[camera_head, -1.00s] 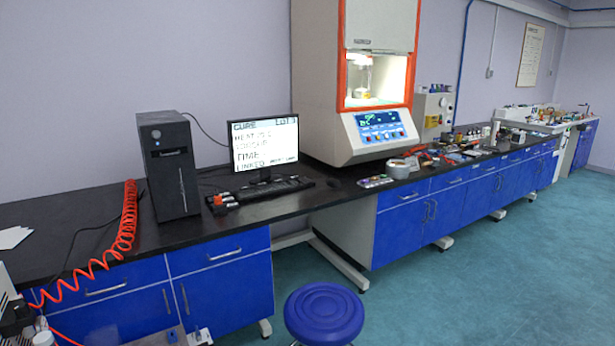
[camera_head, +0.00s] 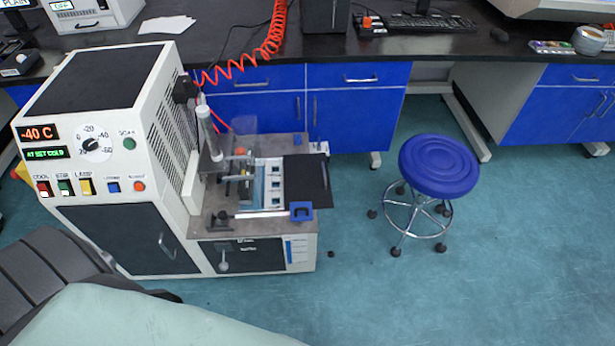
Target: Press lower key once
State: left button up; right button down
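A white bench machine (camera_head: 120,150) stands at the left in the head view. A row of keys runs below a round dial (camera_head: 93,146): a red key (camera_head: 43,188), a green key (camera_head: 65,187), a yellow key (camera_head: 86,186), a blue key (camera_head: 113,187) and a round orange-red button (camera_head: 139,186). The label above the blue key is small and may read LOWER. A green button (camera_head: 129,144) sits to the right of the dial. Neither gripper is in view.
A blue stool (camera_head: 438,165) stands on the floor to the right of the machine. Blue cabinets (camera_head: 357,107) with a black bench top run behind it. A red coiled hose (camera_head: 245,70) hangs down from the bench. The floor in front is open.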

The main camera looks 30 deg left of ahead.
aim_at(113, 187)
jog(key=u, duration=2.25)
